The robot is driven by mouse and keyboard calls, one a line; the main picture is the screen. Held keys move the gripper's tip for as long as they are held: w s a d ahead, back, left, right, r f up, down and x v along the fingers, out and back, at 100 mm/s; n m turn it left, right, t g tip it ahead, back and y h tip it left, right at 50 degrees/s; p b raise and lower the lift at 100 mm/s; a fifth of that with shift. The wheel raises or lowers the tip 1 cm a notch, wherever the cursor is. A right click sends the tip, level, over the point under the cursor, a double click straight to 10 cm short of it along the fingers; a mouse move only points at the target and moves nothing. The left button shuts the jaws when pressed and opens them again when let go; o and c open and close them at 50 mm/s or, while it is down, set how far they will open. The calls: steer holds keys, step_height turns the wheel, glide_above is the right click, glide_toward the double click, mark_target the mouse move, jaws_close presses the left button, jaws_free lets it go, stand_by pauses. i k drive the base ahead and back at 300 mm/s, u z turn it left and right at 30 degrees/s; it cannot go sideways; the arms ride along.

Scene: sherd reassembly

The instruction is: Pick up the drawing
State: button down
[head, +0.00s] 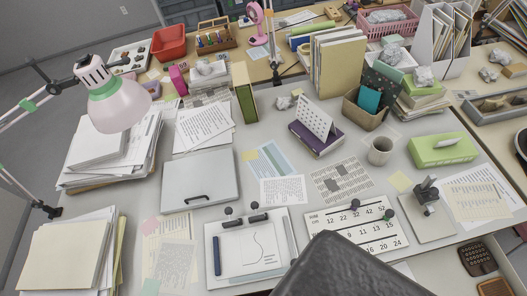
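The drawing (253,250) is a white sheet with a thin curved line on it. It lies on a pale board (213,243) near the front middle of the desk. A dark bar (217,256) lies along the board's left side, and dark clip-like parts with round knobs (254,206) stand at its top edge. My gripper does not show in the head view, so its distance from the drawing cannot be told.
A dark rounded shape (345,272), like a chair back, rises at the bottom and overlaps the number board (335,219). A grey closed case (201,180) lies behind the drawing. A lamp (119,105) overhangs the left. A mug (381,151) and green tissue box (441,151) stand right.

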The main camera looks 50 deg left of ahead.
mark_target(252, 250)
steer(key=k, duration=1.6)
steer(key=u, duration=0.6)
